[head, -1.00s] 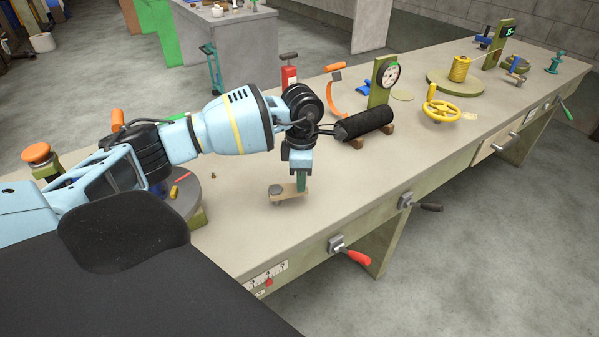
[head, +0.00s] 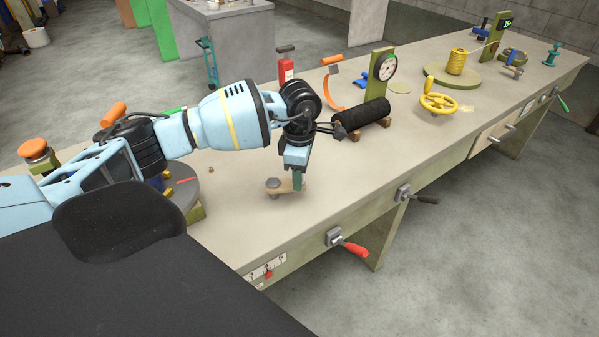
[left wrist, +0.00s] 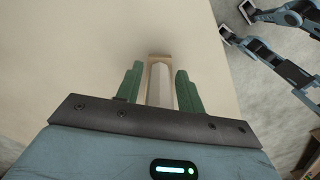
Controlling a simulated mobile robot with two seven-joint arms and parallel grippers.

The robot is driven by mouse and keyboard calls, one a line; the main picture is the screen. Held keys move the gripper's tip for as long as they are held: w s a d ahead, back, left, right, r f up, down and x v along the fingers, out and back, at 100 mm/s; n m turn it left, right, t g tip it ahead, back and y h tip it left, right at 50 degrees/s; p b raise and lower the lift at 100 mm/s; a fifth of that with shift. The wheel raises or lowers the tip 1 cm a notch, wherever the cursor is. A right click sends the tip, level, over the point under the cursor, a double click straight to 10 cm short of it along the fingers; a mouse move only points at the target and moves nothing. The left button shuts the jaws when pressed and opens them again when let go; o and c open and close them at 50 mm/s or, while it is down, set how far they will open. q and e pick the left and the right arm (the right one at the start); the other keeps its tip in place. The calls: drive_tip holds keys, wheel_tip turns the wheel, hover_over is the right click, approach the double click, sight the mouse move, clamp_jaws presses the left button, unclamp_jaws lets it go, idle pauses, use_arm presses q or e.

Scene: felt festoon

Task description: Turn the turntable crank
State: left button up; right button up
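The crank (head: 284,186) is a flat tan arm with a grey hub bolt, low over the near part of the bench top. My left gripper (head: 298,185) points down at the arm's outer end. In the left wrist view its green fingers (left wrist: 160,88) stand on both sides of the pale upright crank handle (left wrist: 160,80), close against it; the tan arm end (left wrist: 160,56) shows beyond. The turntable (head: 182,197) is a grey disc with a red mark at the bench's left, partly hidden by my left arm.
A black roller (head: 364,118), a dial gauge (head: 384,66) and a yellow handwheel (head: 438,104) stand farther right on the bench. A red-handled lever (head: 350,246) sticks out at the front edge. The bench top around the crank is mostly clear.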

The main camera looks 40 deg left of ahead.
use_arm(q)
drive_tip(key=shift+o, duration=0.3)
drive_tip(key=shift+r, duration=0.1)
wheel_tip(320, 180, up, 8)
drive_tip(key=shift+f, duration=0.2)
drive_tip(key=shift+d, duration=0.1)
idle(0.6)
